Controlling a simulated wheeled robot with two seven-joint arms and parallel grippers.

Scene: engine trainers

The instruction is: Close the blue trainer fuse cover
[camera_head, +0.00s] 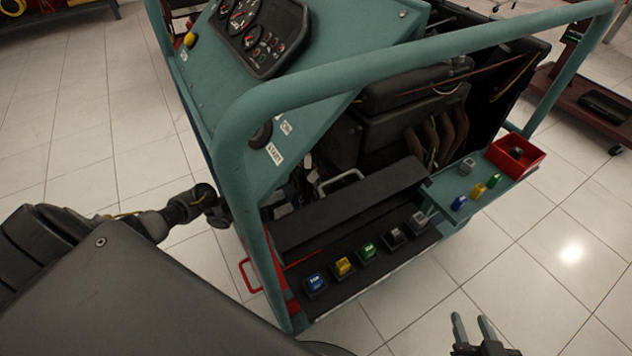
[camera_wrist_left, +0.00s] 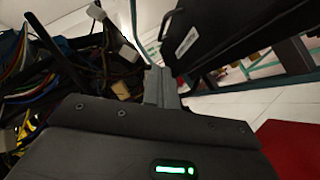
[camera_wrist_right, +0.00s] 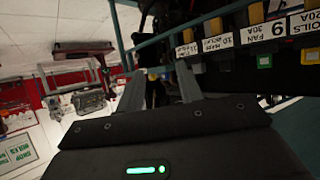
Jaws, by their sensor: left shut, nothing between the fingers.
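The trainer (camera_head: 225,110) is a teal frame with a gauge panel. Its fuse cover (camera_head: 350,208), a long dark lid, stands raised and tilted behind a row of coloured fuses (camera_head: 367,250). My left arm reaches to the frame's left post, which hides the gripper's fingers in the head view. In the left wrist view my left gripper (camera_wrist_left: 160,86) is shut and empty, beside wiring and a dark panel with a white label (camera_wrist_left: 187,41); I cannot tell whether that panel is the cover. My right gripper (camera_head: 473,328) is open and empty, in front of the trainer; it also shows in the right wrist view (camera_wrist_right: 158,85).
A teal side shelf (camera_head: 440,186) holds loose fuses and a red bin (camera_head: 515,154). A thick teal tube (camera_head: 400,55) arches over the trainer. Labelled fuse slots (camera_wrist_right: 265,32) show in the right wrist view.

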